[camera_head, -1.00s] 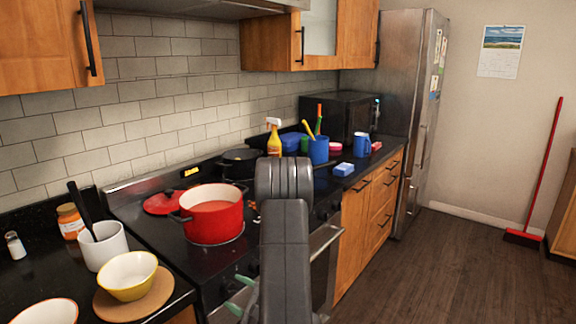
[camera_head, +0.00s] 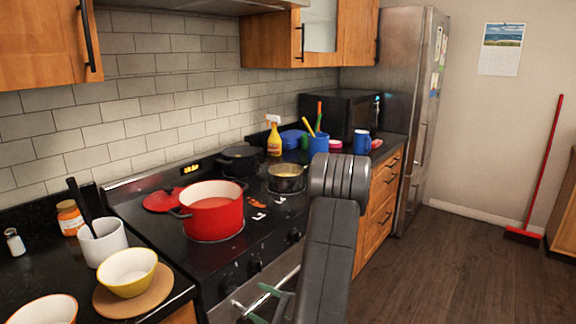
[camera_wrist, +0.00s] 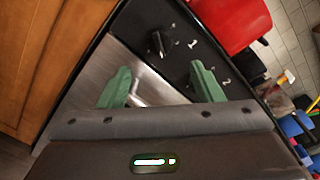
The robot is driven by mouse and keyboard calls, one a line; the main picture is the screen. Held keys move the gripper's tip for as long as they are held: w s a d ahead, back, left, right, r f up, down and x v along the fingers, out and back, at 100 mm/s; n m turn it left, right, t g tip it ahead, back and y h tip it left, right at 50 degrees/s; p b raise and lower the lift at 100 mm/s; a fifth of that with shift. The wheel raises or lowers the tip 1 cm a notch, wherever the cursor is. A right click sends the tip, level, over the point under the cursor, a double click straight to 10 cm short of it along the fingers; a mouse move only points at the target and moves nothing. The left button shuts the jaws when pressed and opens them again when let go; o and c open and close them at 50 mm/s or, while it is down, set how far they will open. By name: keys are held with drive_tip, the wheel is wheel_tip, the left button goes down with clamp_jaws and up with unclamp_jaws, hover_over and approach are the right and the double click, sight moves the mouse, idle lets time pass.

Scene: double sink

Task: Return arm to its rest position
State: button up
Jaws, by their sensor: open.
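My arm rises in front of the stove in the head view. My gripper (camera_head: 262,303) shows low in that view, with green fingertips in front of the stove's front edge. In the wrist view my gripper (camera_wrist: 162,88) has its two green fingers well apart with nothing between them. The stove front, a dark knob and a metal oven handle show beyond the fingers. The red pot (camera_head: 212,210) stands on the stove (camera_head: 180,255), left of my arm; it also shows at the top right of the wrist view (camera_wrist: 228,20).
A small pan (camera_head: 286,178) and a dark pot (camera_head: 240,160) stand at the stove's back. A yellow bowl (camera_head: 128,272) and a white crock (camera_head: 105,243) are on the left counter. A blue cup (camera_head: 318,144) and microwave (camera_head: 340,115) stand farther back.

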sight(234, 288)
drive_tip(key=shift+v, duration=2.25)
drive_tip(key=x, duration=1.4)
drive_tip(key=shift+s+r+p, duration=0.1)
drive_tip(key=shift+p, duration=0.3)
drive_tip(key=shift+f+n+b, duration=0.25)
drive_tip(key=shift+n+b, duration=0.05)
drive_tip(key=shift+b, duration=0.15)
drive_tip(key=n+b, duration=0.2)
drive_tip(key=n, duration=0.1)
drive_tip(key=n+b, duration=0.1)
drive_tip(key=n, duration=0.1)
drive_tip(key=n+b, duration=0.1)
drive_tip(key=n, duration=0.1)
drive_tip(key=shift+r+t+h+b, duration=0.15)
drive_tip(key=shift+t+h+b, duration=0.15)
drive_tip(key=shift+r+n, duration=0.1)
drive_tip(key=shift+n, duration=0.3)
